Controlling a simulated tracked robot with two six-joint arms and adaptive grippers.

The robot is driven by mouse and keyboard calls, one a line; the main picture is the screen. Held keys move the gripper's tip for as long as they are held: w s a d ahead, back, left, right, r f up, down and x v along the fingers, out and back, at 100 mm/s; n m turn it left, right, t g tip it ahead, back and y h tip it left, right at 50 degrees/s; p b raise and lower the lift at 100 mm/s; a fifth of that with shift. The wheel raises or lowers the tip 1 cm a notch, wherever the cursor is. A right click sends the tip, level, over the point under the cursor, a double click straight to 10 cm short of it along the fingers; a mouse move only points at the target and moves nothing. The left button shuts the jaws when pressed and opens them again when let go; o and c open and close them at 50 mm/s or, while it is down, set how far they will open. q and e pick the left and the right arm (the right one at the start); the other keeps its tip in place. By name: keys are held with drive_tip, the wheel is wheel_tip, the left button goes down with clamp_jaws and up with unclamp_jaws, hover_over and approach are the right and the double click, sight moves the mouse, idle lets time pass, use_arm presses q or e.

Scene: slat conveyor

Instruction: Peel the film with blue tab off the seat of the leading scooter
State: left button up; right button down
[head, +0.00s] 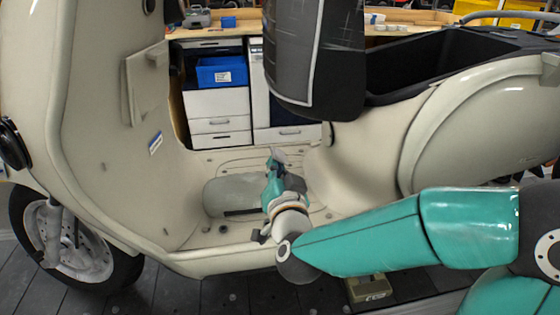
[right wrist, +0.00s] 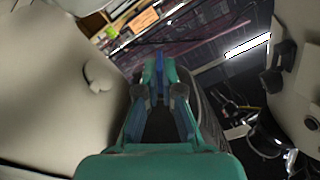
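The cream scooter (head: 90,120) fills the head view. Its dark seat (head: 340,85) stands tipped up at the top middle; glossy pale streaks show on its face, perhaps film. My right gripper (head: 276,158) points upward over the footboard, below and left of the seat's lower edge, apart from it in the picture. In the right wrist view its two fingertips (right wrist: 161,75) are close together, with a narrow upright blue strip (right wrist: 159,66), likely the tab, between or just beyond them. Whether they grip it I cannot tell. My left gripper is not in view.
An open dark storage well (head: 420,65) lies right of the seat. A grey rounded object (head: 230,196) lies on the footboard beside my right gripper. Behind stand white drawers (head: 218,105) with a blue bin (head: 221,72). The front wheel (head: 75,245) is at lower left.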

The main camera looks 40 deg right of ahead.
drive_tip(key=shift+s+a+f, duration=0.15)
drive_tip(key=shift+a+f, duration=0.15)
drive_tip(key=shift+a, duration=0.2)
drive_tip(key=shift+s+a+f, duration=0.15)
drive_tip(key=shift+a+f, duration=0.1)
drive_tip(key=shift+a, duration=0.25)
drive_tip(key=shift+b, duration=0.3)
drive_tip(key=shift+s+a+f+b, duration=0.3)
drive_tip(key=shift+a+f+b, duration=0.15)
drive_tip(key=shift+a, duration=0.45)
drive_tip(key=shift+s+a+f+b, duration=0.3)
drive_tip(key=shift+a+f, duration=0.2)
drive_tip(key=shift+a, duration=0.35)
drive_tip(key=shift+s+a+f+b, duration=0.25)
drive_tip(key=shift+a+f+b, duration=0.2)
drive_tip(key=shift+a, duration=0.45)
drive_tip(key=shift+d, duration=0.1)
